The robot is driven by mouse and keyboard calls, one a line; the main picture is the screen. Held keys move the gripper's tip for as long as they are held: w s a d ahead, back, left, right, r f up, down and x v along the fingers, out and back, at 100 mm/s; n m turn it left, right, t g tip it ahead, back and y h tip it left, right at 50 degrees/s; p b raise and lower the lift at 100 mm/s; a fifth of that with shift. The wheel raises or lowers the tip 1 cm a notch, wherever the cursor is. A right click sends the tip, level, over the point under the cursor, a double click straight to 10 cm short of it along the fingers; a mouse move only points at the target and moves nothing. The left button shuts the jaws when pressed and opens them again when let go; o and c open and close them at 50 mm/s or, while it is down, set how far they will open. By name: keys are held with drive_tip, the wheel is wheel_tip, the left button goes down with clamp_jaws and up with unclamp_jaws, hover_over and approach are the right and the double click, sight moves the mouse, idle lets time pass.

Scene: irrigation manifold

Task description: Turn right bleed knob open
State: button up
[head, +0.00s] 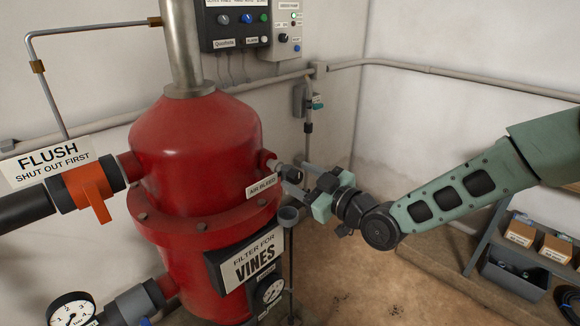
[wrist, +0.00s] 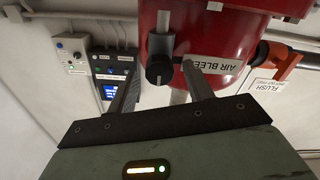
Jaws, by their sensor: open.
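The bleed knob (wrist: 159,72) is a black round knob with a ridged grip on the side of the red filter tank (head: 195,150). It sits beside the "AIR BLEED" label (head: 262,187). In the wrist view the knob shows between the two fingers of my open gripper (wrist: 161,68), with a gap on each side. The right fingertip lies close to the label's edge in that view. In the head view my gripper (head: 296,176) reaches in from the right to the tank's side, and its fingers partly hide the knob. I cannot tell how deep the knob sits between the fingers.
A small grey cup (head: 288,214) on a drain pipe stands just below the gripper. An orange flush valve (head: 88,190) is at left. A shelf with boxes (head: 520,232) stands at right.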

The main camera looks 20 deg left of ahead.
sight(298, 177)
drive_tip(key=shift+p+x, duration=0.35)
drive_tip(key=shift+x, duration=1.55)
drive_tip(key=c, duration=1)
drive_tip(key=shift+o, duration=0.2)
